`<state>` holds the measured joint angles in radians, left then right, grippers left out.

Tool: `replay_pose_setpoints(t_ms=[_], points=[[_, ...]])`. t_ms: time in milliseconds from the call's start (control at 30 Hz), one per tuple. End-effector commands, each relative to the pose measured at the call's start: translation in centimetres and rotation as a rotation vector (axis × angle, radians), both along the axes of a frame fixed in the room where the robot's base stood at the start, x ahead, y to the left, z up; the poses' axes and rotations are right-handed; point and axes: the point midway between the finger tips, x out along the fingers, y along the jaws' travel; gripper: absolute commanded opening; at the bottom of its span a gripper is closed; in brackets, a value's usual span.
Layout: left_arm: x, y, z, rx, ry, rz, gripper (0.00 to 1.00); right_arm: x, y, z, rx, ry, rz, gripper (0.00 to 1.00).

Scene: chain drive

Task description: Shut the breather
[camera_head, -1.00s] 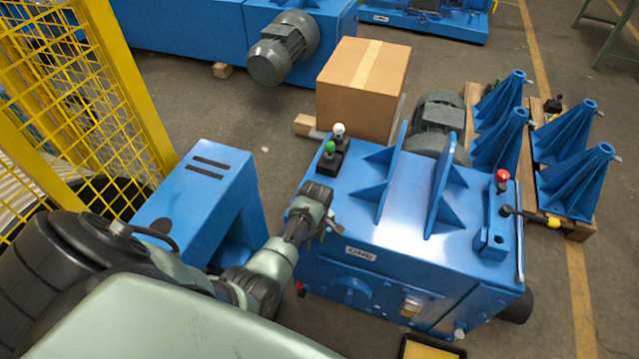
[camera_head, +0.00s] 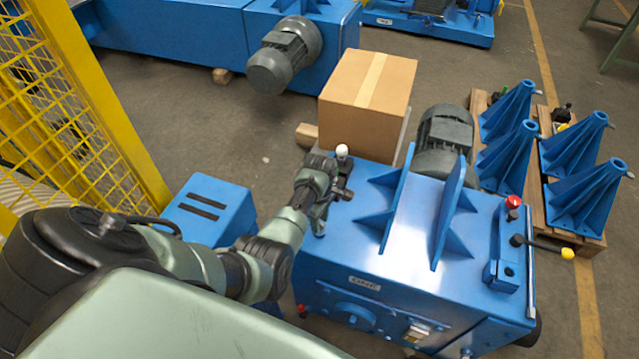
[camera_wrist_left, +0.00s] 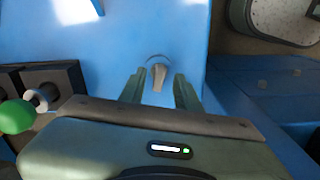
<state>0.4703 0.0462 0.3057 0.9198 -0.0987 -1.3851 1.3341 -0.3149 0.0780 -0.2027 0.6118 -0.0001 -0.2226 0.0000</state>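A small grey metal tab on a round seat, apparently the breather (camera_wrist_left: 158,74), stands on the blue housing top in the left wrist view. My left gripper (camera_wrist_left: 159,90) is open, with its two fingers on either side of the tab. A gap shows on both sides, and I cannot tell the height of the fingers over it. In the head view my left gripper (camera_head: 320,226) points down at the left edge of the blue housing (camera_head: 375,255). The tab is hidden there behind my wrist. My right gripper is out of view.
A green knob (camera_wrist_left: 16,116) on a dark block is close left of my gripper in the wrist view. A white knob (camera_head: 342,151) stands behind my wrist. Upright blue plates (camera_head: 397,200), a red knob (camera_head: 513,201) and a yellow-tipped lever (camera_head: 567,253) are further right.

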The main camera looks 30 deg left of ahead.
Motion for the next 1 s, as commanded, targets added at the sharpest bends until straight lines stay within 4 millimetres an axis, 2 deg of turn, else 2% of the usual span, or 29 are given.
replay_pose_setpoints(t_ms=[133,300,433,467,500,567,1000], points=[[0.1,0.0,-1.3,0.0,-0.001,-0.001,0.33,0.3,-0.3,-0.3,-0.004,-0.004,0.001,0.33],[0.0,0.0,-1.6,0.001,-0.002,-0.001,0.33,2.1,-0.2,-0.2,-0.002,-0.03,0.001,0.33],[0.0,0.0,-1.6,0.001,-0.002,-0.001,0.33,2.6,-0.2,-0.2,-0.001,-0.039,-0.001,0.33],[0.0,0.0,-1.6,0.001,-0.002,-0.001,0.27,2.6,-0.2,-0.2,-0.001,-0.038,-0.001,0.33],[0.0,0.0,-1.6,0.001,-0.002,-0.001,0.16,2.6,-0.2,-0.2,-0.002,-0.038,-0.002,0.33],[0.0,0.0,-1.6,0.001,-0.002,-0.001,0.0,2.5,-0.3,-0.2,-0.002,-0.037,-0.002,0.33],[0.0,0.1,-1.5,0.001,-0.001,-0.047,0.0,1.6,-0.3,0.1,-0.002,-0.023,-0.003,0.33]])
